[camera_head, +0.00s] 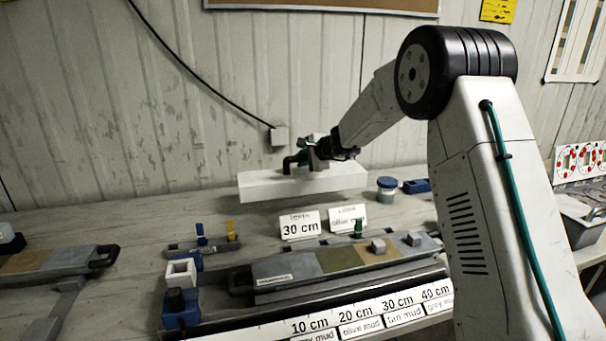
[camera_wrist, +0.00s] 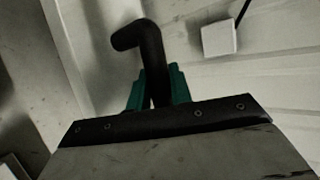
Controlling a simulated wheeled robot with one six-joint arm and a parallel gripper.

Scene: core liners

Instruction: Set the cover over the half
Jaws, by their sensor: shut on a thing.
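My gripper (camera_head: 305,157) is shut on the dark handle (camera_head: 290,161) of a long white cover. The cover (camera_head: 302,187) hangs level in the air near the back wall, above and behind the labels. In the wrist view, the teal fingers of my gripper (camera_wrist: 157,88) close around the bent black handle (camera_wrist: 152,55). The half (camera_head: 290,266) lies on the bench in front, a long grey tray with olive and tan core bands showing, apart from the cover.
Two label cards, one reading 30 cm (camera_head: 300,226), stand behind the half. Small grey blocks (camera_head: 378,246) stand at its back edge. A scale strip (camera_head: 350,316) runs in front. Another core tray (camera_head: 50,262) lies left.

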